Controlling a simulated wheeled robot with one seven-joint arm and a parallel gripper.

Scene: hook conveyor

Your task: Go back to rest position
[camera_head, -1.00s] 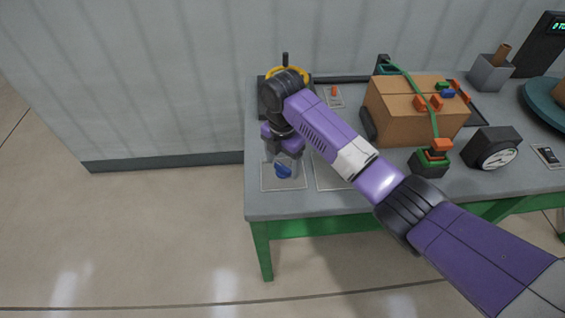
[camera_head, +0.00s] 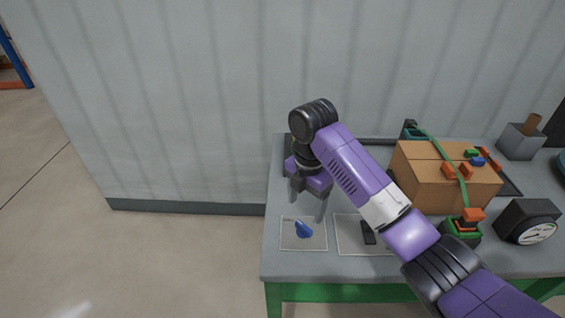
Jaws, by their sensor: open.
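My gripper (camera_head: 306,205) hangs from my purple arm above the left part of the grey table (camera_head: 285,263). Its two fingers are apart and point down, with nothing seen between them. A blue knob-like object (camera_head: 304,229) lies on a pale marked plate (camera_head: 317,241) just below and in front of the fingers, apart from them. My arm reaches in from the lower right and hides part of the table behind it.
A brown box (camera_head: 440,186) with coloured clips and a green strap stands right of my arm. A grey wall (camera_head: 200,100) stands behind; the floor at left is clear.

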